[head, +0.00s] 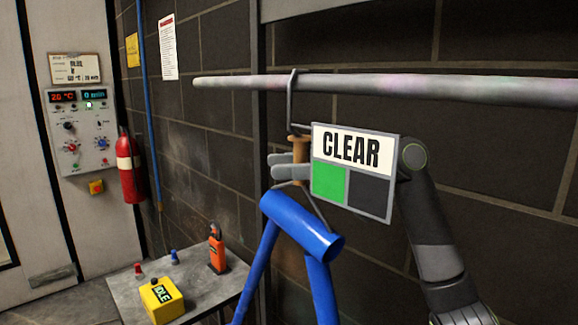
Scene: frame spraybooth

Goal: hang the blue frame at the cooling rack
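The blue frame (302,226) hangs below a grey wire hook (290,100) with a copper-brown grip (299,148). The hook's bent top reaches over a long pale rail (420,88); I cannot tell whether its weight rests there. My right gripper (284,166) comes in from the right, its grey fingers closed around the brown grip. A panel reading "CLEAR" hides most of the gripper body. The frame's lower tubes run out of the bottom of the view. My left gripper is not in view.
The "CLEAR" panel (352,170) has one green field. A metal table (195,288) at lower left holds a yellow "IDLE" box (161,300) and an orange device (217,250). A fire extinguisher (130,168) and control panel (82,130) are at left. The rail is bare right of the hook.

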